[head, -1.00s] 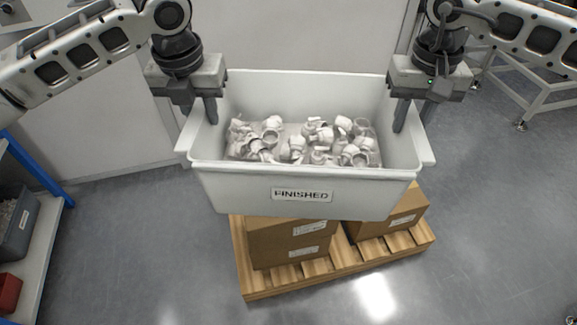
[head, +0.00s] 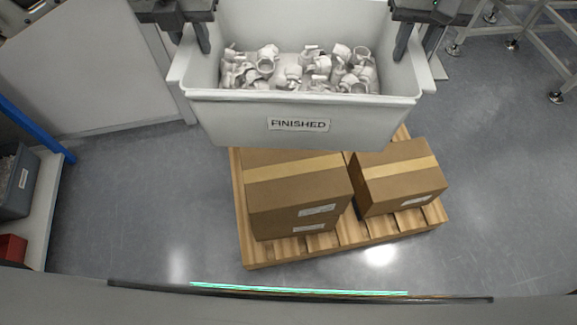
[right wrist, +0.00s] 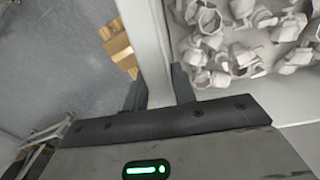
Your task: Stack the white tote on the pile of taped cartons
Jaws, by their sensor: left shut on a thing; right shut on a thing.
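The white tote (head: 230,125) with a FINISHED label hangs in the air at the top middle of the head view, full of white cap-like parts (head: 300,72). My left gripper (head: 203,38) is shut on its left rim and my right gripper (head: 402,42) on its right rim. In the right wrist view the fingers of my right gripper (right wrist: 160,92) straddle the tote's wall (right wrist: 150,45). Taped cartons stand on a wooden pallet (head: 340,238): a left stack (head: 297,190) and a right carton (head: 400,180). The tote hides the pallet's far part.
A shelf (head: 45,215) with a grey bin (head: 15,185) and a red bin (head: 12,248) stands at the left. A metal frame (head: 515,45) stands at the top right. The grey floor (head: 500,190) around the pallet is clear.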

